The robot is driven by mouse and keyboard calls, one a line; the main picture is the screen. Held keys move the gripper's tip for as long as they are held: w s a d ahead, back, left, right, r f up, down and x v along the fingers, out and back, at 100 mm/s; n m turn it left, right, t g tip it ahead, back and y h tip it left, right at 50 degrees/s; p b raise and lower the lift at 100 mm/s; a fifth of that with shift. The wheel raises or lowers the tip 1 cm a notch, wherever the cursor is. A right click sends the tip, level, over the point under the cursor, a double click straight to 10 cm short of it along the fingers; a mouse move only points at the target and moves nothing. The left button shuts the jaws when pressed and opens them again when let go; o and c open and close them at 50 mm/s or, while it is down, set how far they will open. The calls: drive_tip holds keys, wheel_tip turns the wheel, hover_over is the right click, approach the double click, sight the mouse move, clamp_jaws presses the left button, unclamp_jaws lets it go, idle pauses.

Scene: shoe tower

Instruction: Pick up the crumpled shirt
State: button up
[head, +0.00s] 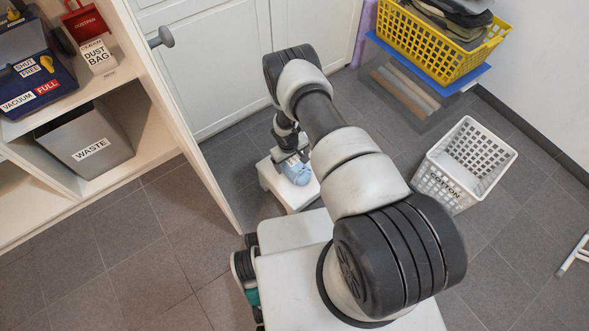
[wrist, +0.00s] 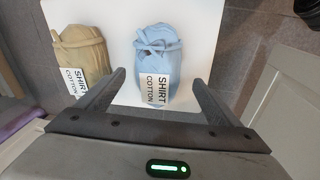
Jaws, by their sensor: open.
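A light blue shirt (wrist: 158,60), bundled and tied, lies on a white stool top (wrist: 110,14). Its tag (wrist: 154,91) reads "SHIRT COTTON". A second, tan shirt bundle (wrist: 82,50) with a similar tag lies to its left in the wrist view. My gripper (wrist: 158,78) is open, with its fingers on either side of the blue shirt's lower part; I cannot tell whether they touch it. In the head view the blue shirt (head: 297,172) shows below my gripper (head: 291,154), and my arm hides the tan one.
A white basket (head: 466,165) marked "COTTON" stands on the floor at right. A yellow basket (head: 430,45) of folded clothes stands on a blue board at the back. Shelves at left hold a grey WASTE bin (head: 88,150). Clear floor lies at lower left.

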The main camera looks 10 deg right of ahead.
sight(294, 164)
drive_tip(key=f, duration=0.1)
drive_tip(key=f+b, duration=0.1)
drive_tip(key=f, duration=0.1)
drive_tip(key=w+f+b, duration=0.1)
drive_tip(key=f, duration=0.1)
drive_tip(key=shift+d+f, duration=0.1)
drive_tip(key=shift+d, duration=0.3)
drive_tip(key=c, duration=1.2)
